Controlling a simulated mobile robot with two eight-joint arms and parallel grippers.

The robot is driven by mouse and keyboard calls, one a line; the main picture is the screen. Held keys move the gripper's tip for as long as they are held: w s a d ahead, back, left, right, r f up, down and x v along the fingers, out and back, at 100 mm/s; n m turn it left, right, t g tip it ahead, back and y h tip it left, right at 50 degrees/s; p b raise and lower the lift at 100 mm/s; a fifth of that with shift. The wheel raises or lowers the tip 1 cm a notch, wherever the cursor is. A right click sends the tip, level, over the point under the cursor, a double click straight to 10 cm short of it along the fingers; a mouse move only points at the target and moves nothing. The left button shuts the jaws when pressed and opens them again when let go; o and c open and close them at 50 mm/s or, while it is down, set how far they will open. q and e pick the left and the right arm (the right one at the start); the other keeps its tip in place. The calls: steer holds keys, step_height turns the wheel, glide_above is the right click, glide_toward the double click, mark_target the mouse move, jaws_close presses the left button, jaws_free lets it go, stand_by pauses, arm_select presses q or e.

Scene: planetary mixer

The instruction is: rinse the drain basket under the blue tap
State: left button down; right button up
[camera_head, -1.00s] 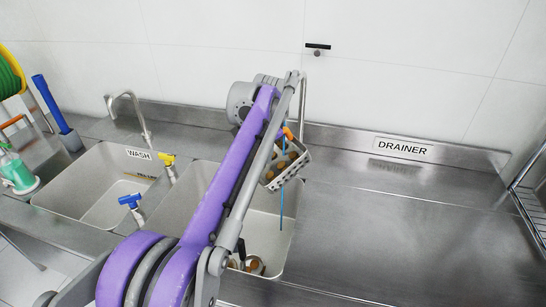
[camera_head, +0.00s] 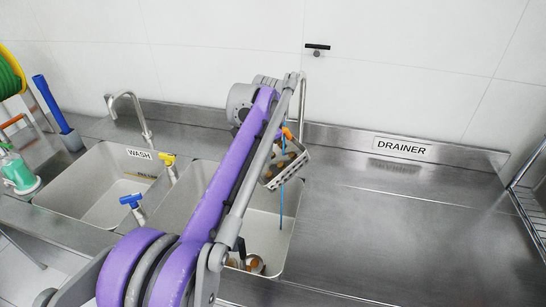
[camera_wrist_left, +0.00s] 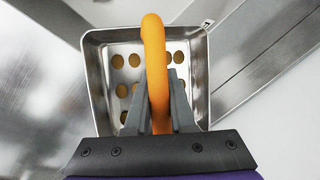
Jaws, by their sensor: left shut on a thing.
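The drain basket (camera_head: 287,168) is a metal box with round holes. It is held tilted over the right basin (camera_head: 262,228), partly behind my purple arm. In the left wrist view the basket (camera_wrist_left: 200,90) shows its holed floor, and its orange handle (camera_wrist_left: 154,45) lies between my left fingers. My left gripper (camera_wrist_left: 158,92) is shut on that handle. A thin blue vertical line (camera_head: 281,208), which looks like a water stream, runs at the basket and down into the basin. My right gripper is not in view.
A yellow tap handle (camera_head: 167,159) and a curved spout (camera_head: 128,97) stand by the WASH basin (camera_head: 90,190). Brownish pieces (camera_head: 252,263) lie in the right basin. The DRAINER counter (camera_head: 410,220) is clear. A wire rack (camera_head: 530,200) is at the right edge.

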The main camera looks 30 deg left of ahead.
arm_select(q)
steer(key=shift+d, duration=0.15)
steer(key=shift+w+a+p, duration=0.15)
steer(key=shift+a+p, duration=0.25)
steer(key=shift+a, duration=0.2)
steer(key=shift+s+a, duration=0.2)
steer(key=shift+s, duration=0.4)
steer(key=shift+s+a, duration=0.2)
steer(key=shift+s, duration=0.4)
steer(key=s, duration=0.1)
steer(key=s+a, duration=0.1)
steer(key=s, duration=0.1)
steer(key=s+a+b, duration=0.1)
steer(key=s, duration=0.1)
steer(key=shift+s, duration=0.1)
stand_by(0.7)
